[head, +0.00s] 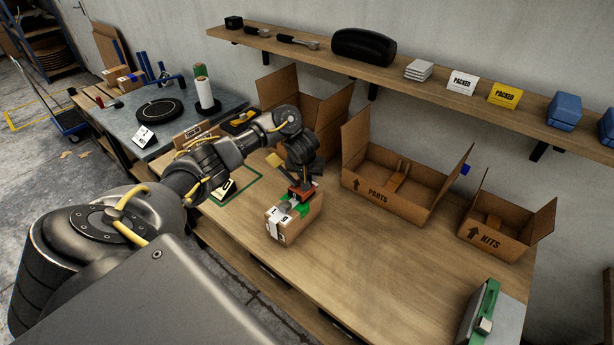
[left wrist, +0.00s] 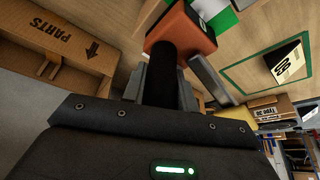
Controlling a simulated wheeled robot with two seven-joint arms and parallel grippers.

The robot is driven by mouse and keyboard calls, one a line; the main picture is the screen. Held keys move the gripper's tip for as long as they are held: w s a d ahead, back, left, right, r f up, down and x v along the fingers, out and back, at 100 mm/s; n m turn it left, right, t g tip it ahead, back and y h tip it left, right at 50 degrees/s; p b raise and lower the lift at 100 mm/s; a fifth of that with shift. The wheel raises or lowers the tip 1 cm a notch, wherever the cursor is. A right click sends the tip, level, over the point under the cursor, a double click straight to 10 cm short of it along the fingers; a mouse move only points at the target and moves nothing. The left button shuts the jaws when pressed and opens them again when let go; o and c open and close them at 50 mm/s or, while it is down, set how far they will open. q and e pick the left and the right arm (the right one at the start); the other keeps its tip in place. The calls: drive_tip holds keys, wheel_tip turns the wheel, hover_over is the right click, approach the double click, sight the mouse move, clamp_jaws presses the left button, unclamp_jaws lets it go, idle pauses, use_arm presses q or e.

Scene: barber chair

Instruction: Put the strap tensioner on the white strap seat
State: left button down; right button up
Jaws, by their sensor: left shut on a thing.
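My left gripper (head: 302,178) is shut on the black handle of the strap tensioner, pointing down over a strapped brown carton (head: 308,222). The tensioner (head: 300,192) has an orange-red body. In the left wrist view, the orange-red tensioner (left wrist: 183,30) and its black grip show between the fingers (left wrist: 163,88). The carton stands on the bench, with green patches and a white strap or label (head: 277,219) on its near side. In the head view the tensioner is at the carton's top; I cannot tell whether it touches. The white seat is not clearly made out. My right gripper is not in view.
A PARTS box (head: 385,197) and a KITS box (head: 490,235) stand open to the right. Another open carton (head: 283,92) is behind my arm. A green-outlined area (head: 256,178) lies left of the strapped carton. The bench front right of the carton is clear.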

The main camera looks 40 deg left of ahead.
use_arm(q)
drive_tip(key=c, duration=1.1)
unclamp_jaws()
drive_tip(key=shift+f, duration=0.1)
drive_tip(key=shift+r, duration=0.25)
drive_tip(key=p+v, duration=0.9)
drive_tip(key=v, duration=0.3)
drive_tip(key=shift+f, duration=0.15)
